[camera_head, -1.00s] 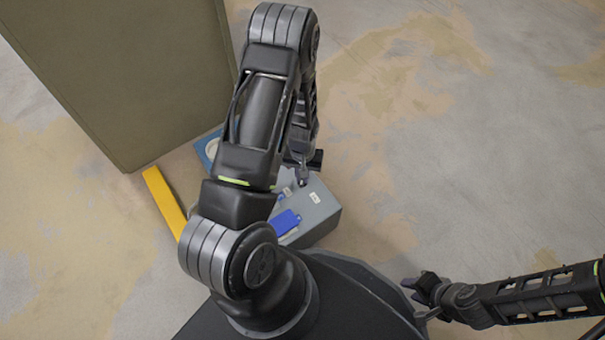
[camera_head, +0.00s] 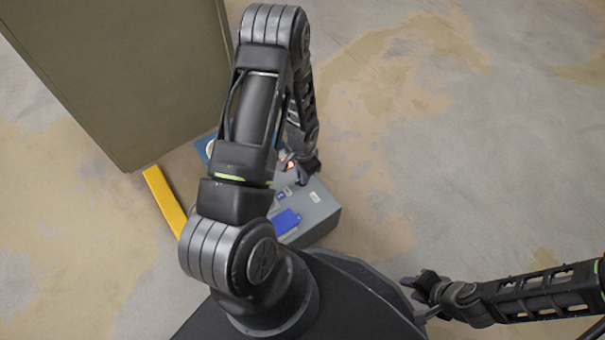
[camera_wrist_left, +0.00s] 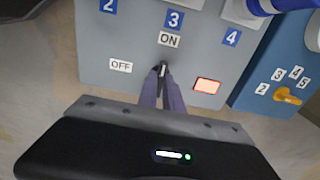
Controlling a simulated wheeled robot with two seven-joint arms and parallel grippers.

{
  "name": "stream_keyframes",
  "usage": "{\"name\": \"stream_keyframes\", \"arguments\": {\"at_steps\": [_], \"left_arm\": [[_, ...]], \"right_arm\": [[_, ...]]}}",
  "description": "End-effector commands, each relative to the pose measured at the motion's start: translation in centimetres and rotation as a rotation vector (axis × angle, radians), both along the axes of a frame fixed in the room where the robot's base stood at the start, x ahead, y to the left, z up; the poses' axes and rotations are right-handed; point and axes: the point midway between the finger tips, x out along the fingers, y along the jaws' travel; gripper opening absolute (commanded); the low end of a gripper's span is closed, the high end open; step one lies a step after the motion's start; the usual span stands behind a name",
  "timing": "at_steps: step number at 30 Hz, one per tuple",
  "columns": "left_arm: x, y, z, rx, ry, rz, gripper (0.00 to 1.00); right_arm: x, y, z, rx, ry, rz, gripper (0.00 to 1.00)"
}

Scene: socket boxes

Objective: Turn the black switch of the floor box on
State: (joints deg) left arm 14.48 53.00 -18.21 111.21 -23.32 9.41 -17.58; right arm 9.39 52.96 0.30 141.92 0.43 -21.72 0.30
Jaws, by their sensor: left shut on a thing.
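The grey floor box (camera_head: 322,211) stands on the floor under my left arm; its face (camera_wrist_left: 110,45) fills the upper middle of the left wrist view. The black switch (camera_wrist_left: 162,70) has a white mark that points up toward the ON label (camera_wrist_left: 168,40). The OFF label (camera_wrist_left: 121,66) is to its left. A lamp (camera_wrist_left: 207,86) right of the switch glows orange-red. My left gripper (camera_wrist_left: 162,88) is shut on the black switch, and its fingers hide part of it. In the head view my left gripper (camera_head: 304,172) is over the box. My right gripper (camera_head: 424,287) is away from it.
A blue box (camera_wrist_left: 268,70) with a yellow knob (camera_wrist_left: 286,96) stands right beside the grey box in the wrist view. A large olive cabinet (camera_head: 120,80) and a yellow bar (camera_head: 165,200) are to the left. The floor at the right is clear.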

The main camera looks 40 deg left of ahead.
Motion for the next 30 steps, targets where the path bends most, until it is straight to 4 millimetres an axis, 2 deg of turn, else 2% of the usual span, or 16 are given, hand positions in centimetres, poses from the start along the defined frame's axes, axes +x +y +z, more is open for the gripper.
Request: {"name": "stream_keyframes", "arguments": {"at_steps": [14, 15, 23, 30], "left_arm": [[0.0, -0.01, 0.0, 0.0, 0.0, -0.025, 0.0], [0.0, 0.0, 0.0, 0.0, 0.0, -0.025, 0.11], [0.0, 0.0, 0.0, 0.0, 0.0, -0.023, 0.32], [0.0, 0.0, 0.05, 0.0, 0.0, -0.022, 0.32]], "right_arm": [[0.0, 0.0, 0.03, 0.0, 0.0, 0.0, 0.32], [0.0, 0.0, 0.03, 0.0, 0.0, 0.0, 0.32], [0.0, 0.0, 0.03, 0.0, 0.0, 0.0, 0.32], [0.0, 0.0, 0.05, 0.0, 0.0, 0.0, 0.32]]}}
